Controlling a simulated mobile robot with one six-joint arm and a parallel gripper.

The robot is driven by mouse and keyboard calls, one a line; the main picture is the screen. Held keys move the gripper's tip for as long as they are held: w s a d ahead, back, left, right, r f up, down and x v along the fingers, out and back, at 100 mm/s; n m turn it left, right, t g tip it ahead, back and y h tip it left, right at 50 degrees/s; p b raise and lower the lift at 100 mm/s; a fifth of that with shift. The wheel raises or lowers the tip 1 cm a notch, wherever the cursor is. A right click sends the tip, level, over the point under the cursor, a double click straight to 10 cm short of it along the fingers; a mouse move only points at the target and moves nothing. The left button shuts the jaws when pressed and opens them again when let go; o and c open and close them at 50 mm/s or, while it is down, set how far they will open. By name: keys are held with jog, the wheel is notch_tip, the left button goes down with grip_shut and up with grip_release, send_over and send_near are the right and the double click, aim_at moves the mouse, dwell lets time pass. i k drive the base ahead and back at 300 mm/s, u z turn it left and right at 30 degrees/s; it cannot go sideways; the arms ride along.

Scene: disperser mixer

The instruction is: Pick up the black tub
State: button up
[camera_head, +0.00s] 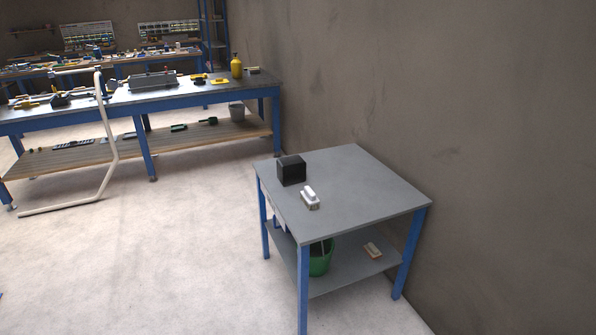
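A black box-shaped tub (292,170) stands on the grey top of a small blue-legged table (365,190), near its far left edge. A white brush-like object (310,197) lies just in front of the tub, apart from it. My gripper is not visible in the head camera view.
The small table stands close to a brown wall (500,130). Its lower shelf holds a green bucket (320,262) and a small brush-like block (372,250). A long workbench (190,95) with tools stands behind left. The pale floor (170,260) left of the table is clear.

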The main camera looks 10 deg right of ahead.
aim_at(292, 170)
jog(key=u, duration=0.1)
jog(key=i, duration=0.95)
jog(key=z, duration=0.1)
jog(key=k, duration=0.7)
jog(key=u, duration=0.2)
jog(key=i, duration=0.55)
jog(key=u, duration=0.1)
